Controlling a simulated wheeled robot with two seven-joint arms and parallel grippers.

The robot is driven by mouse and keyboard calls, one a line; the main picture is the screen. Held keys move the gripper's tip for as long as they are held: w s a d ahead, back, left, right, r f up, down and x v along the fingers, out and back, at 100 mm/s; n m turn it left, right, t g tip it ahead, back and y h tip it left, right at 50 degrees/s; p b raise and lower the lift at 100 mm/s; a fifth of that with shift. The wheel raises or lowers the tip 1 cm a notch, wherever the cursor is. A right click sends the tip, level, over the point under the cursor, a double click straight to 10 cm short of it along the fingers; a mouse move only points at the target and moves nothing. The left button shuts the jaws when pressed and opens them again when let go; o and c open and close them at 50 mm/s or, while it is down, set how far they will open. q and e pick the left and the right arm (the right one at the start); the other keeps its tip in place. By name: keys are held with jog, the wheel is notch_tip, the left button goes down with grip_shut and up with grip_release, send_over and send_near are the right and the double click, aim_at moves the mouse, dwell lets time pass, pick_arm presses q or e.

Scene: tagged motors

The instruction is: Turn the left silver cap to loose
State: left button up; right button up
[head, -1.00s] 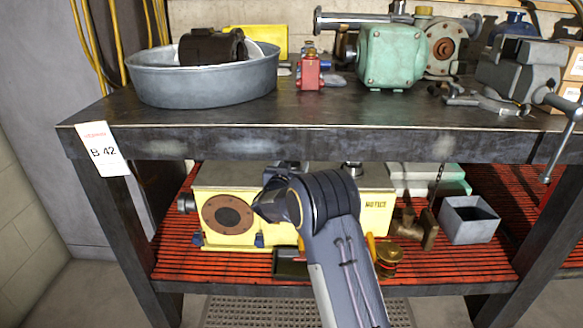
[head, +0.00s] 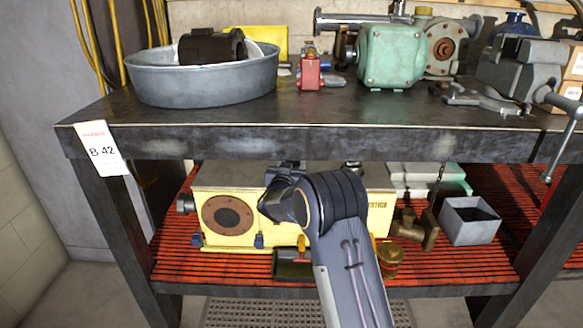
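The yellow motor block (head: 228,216) with a round brown flange sits on the red slatted lower shelf. One arm, which I take for my right, comes up from the bottom and crosses in front of it. Its wrist bends left, and the dark gripper (head: 287,168) is over the block's top edge. The fingertips are too small and covered to tell open from shut. The left silver cap cannot be made out; the gripper and wrist cover that part of the top. A small dark silver cap (head: 352,164) shows partly above my arm's elbow. My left gripper is out of view.
The dark tabletop edge (head: 300,142) runs close above the gripper. On the lower shelf are a brass fitting (head: 410,226), a grey open box (head: 469,220) and a pale green part. A basin (head: 200,87) and green pump (head: 390,58) stand on the tabletop.

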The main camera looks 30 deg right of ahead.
jog(key=n+t+y+b, duration=0.1)
jog(key=y+b, duration=0.1)
jog(key=b, duration=0.1)
jog(key=n+t+y+b, duration=0.2)
jog(key=b, duration=0.1)
jog(key=shift+d+f, duration=0.1)
jog(key=shift+f, duration=0.25)
jog(key=shift+r+n+t+y+b, duration=0.15)
jog(key=shift+n+t+y+b, duration=0.15)
jog(key=shift+n+y+b, duration=0.45)
jog(key=shift+r+n+t+y, duration=0.15)
jog(key=shift+n+t+y, duration=0.15)
jog(key=shift+n+y, duration=0.9)
jog(key=shift+y, duration=0.65)
jog(key=o, duration=1)
jog(key=shift+c, duration=0.2)
jog(key=shift+s+r, duration=0.15)
jog(key=shift+s, duration=0.35)
jog(key=s+p, duration=0.1)
jog(key=s, duration=0.2)
jog(key=s+a+p, duration=0.1)
jog(key=s, duration=0.2)
jog(key=shift+s+a, duration=0.1)
jog(key=shift+a, duration=0.05)
jog(key=shift+s, duration=0.3)
